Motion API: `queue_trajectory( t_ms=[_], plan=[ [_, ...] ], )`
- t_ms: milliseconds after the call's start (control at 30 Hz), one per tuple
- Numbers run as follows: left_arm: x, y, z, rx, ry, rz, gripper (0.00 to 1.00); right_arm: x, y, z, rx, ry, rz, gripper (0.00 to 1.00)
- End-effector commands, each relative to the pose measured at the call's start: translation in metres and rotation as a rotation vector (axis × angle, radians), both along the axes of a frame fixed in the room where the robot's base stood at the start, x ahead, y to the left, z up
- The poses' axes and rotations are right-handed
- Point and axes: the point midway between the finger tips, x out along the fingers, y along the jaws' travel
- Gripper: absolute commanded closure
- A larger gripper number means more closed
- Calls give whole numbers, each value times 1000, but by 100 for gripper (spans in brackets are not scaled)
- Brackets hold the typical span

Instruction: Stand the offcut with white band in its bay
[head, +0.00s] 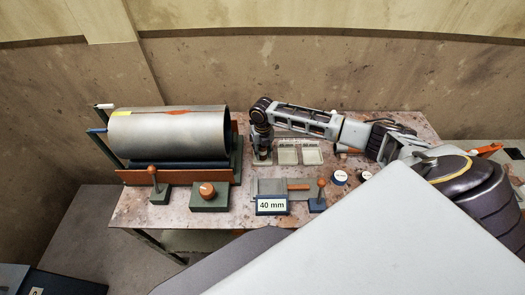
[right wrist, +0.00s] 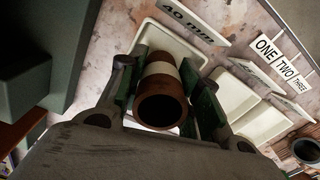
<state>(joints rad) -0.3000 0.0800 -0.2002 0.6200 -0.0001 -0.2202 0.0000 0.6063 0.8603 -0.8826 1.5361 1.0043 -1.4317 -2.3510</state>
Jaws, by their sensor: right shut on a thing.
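The offcut with white band (right wrist: 161,104) is a short rust-brown hollow pipe with a pale band round it. My right gripper (right wrist: 165,88) is shut on it, a finger on each side. Its open end faces the wrist camera. Behind it is a white shallow bay (right wrist: 150,38), the leftmost of three in the head view. I cannot tell whether the offcut touches the bay floor. In the head view my right gripper (head: 262,145) points down at that bay and mostly hides the offcut. My left gripper is not in view.
Two other white bays (head: 288,154) (head: 312,153) stand to the right. A large grey pipe (head: 170,135) on its cradle is close on the left.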

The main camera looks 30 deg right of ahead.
Motion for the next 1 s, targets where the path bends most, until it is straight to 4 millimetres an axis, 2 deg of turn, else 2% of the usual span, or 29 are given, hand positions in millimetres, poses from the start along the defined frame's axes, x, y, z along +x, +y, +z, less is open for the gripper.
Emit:
queue_trajectory(
  t_ms=[467, 500, 667, 700, 1000],
  plan=[
    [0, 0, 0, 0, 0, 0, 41, 0, 0, -4, 0, 0, 0, 100],
    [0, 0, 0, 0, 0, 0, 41, 0, 0, -4, 0, -1, 0, 65],
    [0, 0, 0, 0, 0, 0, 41, 0, 0, -4, 0, -1, 0, 44],
    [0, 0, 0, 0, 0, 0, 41, 0, 0, -4, 0, 0, 0, 41],
    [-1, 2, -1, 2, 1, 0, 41, 0, 0, -5, -1, 1, 0, 41]
  ],
)
